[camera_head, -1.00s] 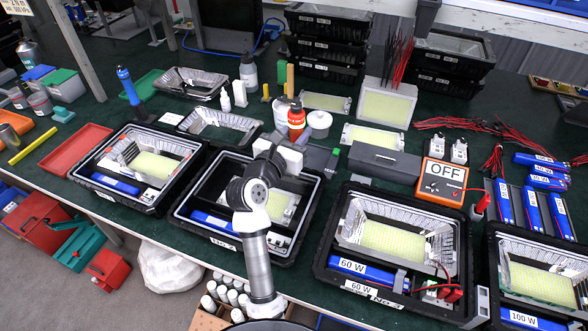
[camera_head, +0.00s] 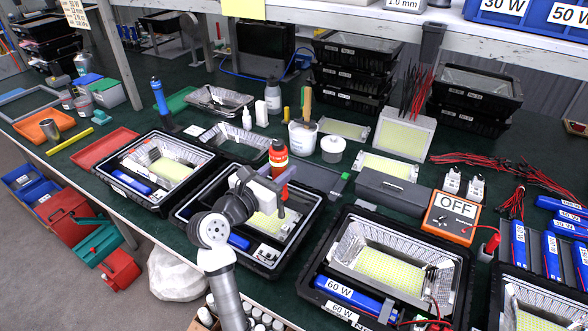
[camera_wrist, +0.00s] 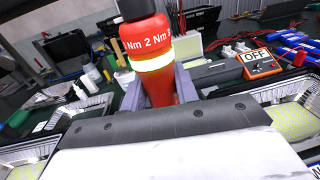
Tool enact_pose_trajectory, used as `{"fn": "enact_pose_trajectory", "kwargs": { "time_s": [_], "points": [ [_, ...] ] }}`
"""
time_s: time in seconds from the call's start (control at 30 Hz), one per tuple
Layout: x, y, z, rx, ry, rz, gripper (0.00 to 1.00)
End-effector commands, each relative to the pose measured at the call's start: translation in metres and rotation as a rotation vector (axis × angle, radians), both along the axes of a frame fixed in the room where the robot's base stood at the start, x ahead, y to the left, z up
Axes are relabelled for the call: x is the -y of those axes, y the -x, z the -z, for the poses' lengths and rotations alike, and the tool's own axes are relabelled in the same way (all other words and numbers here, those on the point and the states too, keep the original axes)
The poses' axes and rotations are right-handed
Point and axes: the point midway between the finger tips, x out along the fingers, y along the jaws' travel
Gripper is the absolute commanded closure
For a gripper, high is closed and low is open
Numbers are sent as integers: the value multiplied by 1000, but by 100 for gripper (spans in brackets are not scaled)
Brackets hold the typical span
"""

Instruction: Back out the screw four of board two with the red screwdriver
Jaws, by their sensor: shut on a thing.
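My gripper (camera_head: 284,180) is shut on the red screwdriver (camera_head: 279,158), held about upright above the second black housing from the left (camera_head: 184,218). In the wrist view the screwdriver's red body (camera_wrist: 146,36) with a pale band stands between the two grey jaws (camera_wrist: 160,90). Inside that housing a yellow LED board (camera_head: 264,228) lies partly hidden by my arm. The screws on the board are too small to tell apart, and whether the screwdriver tip touches one cannot be told.
Open housings stand left (camera_head: 130,188) and right (camera_head: 445,262) of this one. A white pot (camera_head: 303,138) and a lidded white tub (camera_head: 332,149) stand behind the gripper. A grey box (camera_head: 393,192) and an orange OFF switch unit (camera_head: 449,217) are to the right.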

Motion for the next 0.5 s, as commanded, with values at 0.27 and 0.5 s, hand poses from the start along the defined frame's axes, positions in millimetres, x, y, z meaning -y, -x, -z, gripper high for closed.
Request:
{"fn": "enact_pose_trajectory", "kwargs": {
  "time_s": [0.27, 0.5],
  "points": [
    [-7, 3, 0, 3, -2, 0, 97],
    [-7, 3, 0, 3, -2, 0, 97]
  ]
}}
